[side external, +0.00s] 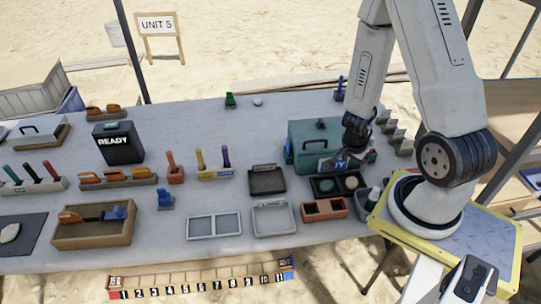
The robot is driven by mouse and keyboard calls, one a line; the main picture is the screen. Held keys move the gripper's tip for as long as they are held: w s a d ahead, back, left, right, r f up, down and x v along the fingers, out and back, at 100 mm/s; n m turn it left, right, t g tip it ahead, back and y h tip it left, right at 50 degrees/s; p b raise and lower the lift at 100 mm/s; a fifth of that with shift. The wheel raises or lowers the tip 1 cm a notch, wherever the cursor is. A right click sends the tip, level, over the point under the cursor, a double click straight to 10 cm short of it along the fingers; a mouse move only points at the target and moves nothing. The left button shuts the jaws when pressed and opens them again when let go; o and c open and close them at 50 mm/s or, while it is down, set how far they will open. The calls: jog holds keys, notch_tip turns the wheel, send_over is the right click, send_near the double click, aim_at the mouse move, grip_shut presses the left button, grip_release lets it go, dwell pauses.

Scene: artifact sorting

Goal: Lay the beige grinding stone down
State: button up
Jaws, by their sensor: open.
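A round beige stone (351,183) sits in the right half of a dark two-part tray (338,197), beside a dark round piece (326,186). Another pale beige, oval stone (9,233) lies on a dark mat (28,241) at the far left edge. I cannot tell for sure which is the grinding stone. My gripper (347,162) is open. It is just behind and above the two-part tray, in front of the green case (308,140). Its fingertips are small and partly lost against the dark things around them.
A brown box (324,209), a grey tray (273,219) and a black tray (267,181) stand near the two-part tray. A wooden tray (93,236) holds brushes. A black READY box (118,142) stands at left. The table's back middle is mostly clear.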

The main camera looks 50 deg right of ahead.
jog(key=shift+v, duration=1)
jog(key=w+a+r+n+t+y, duration=0.25)
jog(key=w+a+r+n, duration=0.35)
jog(key=w+a+n, duration=0.3)
jog(key=a+r+n, duration=0.8)
jog(key=a+n, duration=0.1)
jog(key=n, duration=0.2)
jog(key=shift+s, duration=0.45)
jog(key=shift+t+y, duration=0.25)
